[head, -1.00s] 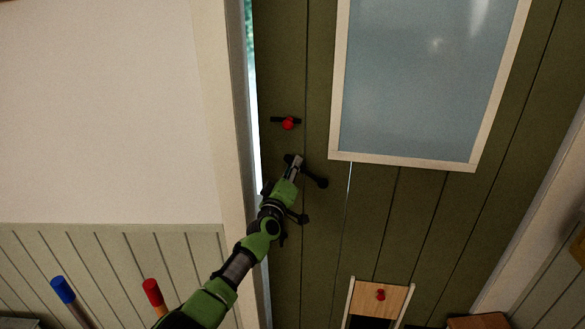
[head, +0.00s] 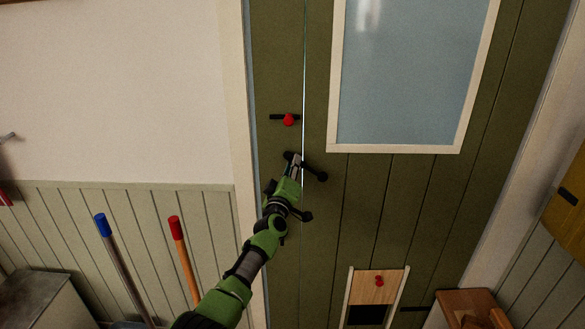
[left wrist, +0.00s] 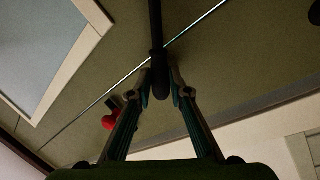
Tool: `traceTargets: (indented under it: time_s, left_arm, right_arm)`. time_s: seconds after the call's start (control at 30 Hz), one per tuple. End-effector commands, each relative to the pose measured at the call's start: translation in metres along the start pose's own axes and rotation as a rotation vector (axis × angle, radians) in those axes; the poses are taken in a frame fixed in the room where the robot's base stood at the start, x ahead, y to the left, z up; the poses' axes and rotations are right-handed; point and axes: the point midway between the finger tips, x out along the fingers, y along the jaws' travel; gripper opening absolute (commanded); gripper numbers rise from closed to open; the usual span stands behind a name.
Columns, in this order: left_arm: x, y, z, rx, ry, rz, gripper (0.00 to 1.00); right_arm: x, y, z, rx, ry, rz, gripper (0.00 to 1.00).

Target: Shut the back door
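The back door (head: 400,190) is dark green planks with a frosted window, and fills the middle of the head view. A thin pale strip shows along its left edge beside the white frame (head: 238,120); I cannot tell whether the door is fully against it. My left gripper (head: 293,163) is at the black door handle (head: 317,174). In the left wrist view the handle (left wrist: 158,82) lies between the fingertips of the left gripper (left wrist: 162,88), which look closed on it. My right gripper is not in view.
A red-knobbed bolt (head: 288,119) sits on the door above the handle. A small wooden flap (head: 377,288) is low on the door. A blue-topped pole (head: 118,255) and a red-topped pole (head: 182,255) lean at the left wall. A wooden box (head: 465,308) stands at lower right.

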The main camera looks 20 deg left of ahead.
Motion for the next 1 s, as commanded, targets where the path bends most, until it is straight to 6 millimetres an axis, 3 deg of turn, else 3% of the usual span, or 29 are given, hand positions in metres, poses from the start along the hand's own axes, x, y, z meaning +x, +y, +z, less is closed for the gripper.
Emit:
traceTargets:
  time_s: [0.03,0.33,0.47,0.5,1.0]
  left_arm:
    - [-0.002,0.002,0.01,-0.002,-0.016,0.002,0.0]
    - [-0.002,0.002,0.01,-0.001,-0.016,0.002,0.0]
    - [-0.002,0.002,0.008,-0.001,-0.013,0.002,0.32]
    - [-0.002,0.002,0.008,-0.001,-0.012,0.002,0.34]
    - [-0.01,0.002,0.009,-0.006,-0.013,0.002,0.34]
  right_arm:
    - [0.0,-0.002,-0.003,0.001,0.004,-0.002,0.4]
    - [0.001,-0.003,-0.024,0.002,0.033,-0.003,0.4]
    - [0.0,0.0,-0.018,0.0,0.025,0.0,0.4]
    - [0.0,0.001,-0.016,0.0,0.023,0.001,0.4]
    - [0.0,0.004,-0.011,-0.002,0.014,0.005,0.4]
